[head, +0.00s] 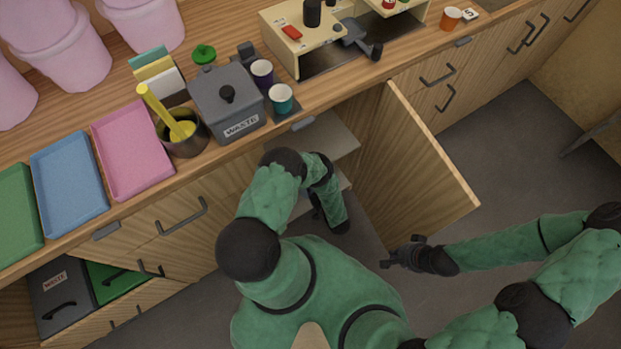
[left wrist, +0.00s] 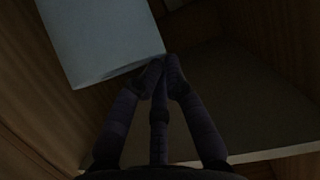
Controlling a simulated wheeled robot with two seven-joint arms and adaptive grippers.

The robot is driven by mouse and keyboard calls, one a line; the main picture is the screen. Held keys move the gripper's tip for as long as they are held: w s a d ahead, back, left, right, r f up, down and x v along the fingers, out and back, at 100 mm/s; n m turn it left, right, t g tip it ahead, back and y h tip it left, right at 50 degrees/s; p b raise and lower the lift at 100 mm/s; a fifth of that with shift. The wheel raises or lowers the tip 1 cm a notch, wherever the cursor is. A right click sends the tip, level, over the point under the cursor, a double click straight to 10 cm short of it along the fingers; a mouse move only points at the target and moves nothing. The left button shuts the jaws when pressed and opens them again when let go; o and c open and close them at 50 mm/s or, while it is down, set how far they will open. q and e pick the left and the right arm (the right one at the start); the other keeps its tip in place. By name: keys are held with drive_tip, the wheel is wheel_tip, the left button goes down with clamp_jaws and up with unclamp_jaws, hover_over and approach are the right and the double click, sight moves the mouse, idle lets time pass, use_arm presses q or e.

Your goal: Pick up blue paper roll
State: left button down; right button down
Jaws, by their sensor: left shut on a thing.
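The blue paper roll shows in the left wrist view as a pale blue, straight-edged shape (left wrist: 100,35) at the upper left. My left gripper (left wrist: 163,68) has its dark fingers drawn together at the roll's lower right corner, shut on it. In the head view my left arm reaches down into the open cupboard below the counter; its gripper and the roll are mostly hidden there. My right gripper (head: 400,258) hangs over the floor, right of the left arm and near the open door's lower edge, with nothing visible in it. Its finger opening is too small to judge.
The open cupboard door (head: 425,165) stands out between my two arms. Pale shelves (head: 335,135) are inside the cupboard. The counter above holds trays, a grey waste bin (head: 226,100), cups and pink tubs. A drawer (head: 115,310) is open at lower left.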

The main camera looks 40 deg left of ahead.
use_arm(q)
drive_tip(key=shift+s+d+f+h, duration=0.3)
drive_tip(key=shift+s+d+f, duration=0.1)
drive_tip(key=shift+s+f, duration=0.25)
drive_tip(key=shift+w, duration=0.1)
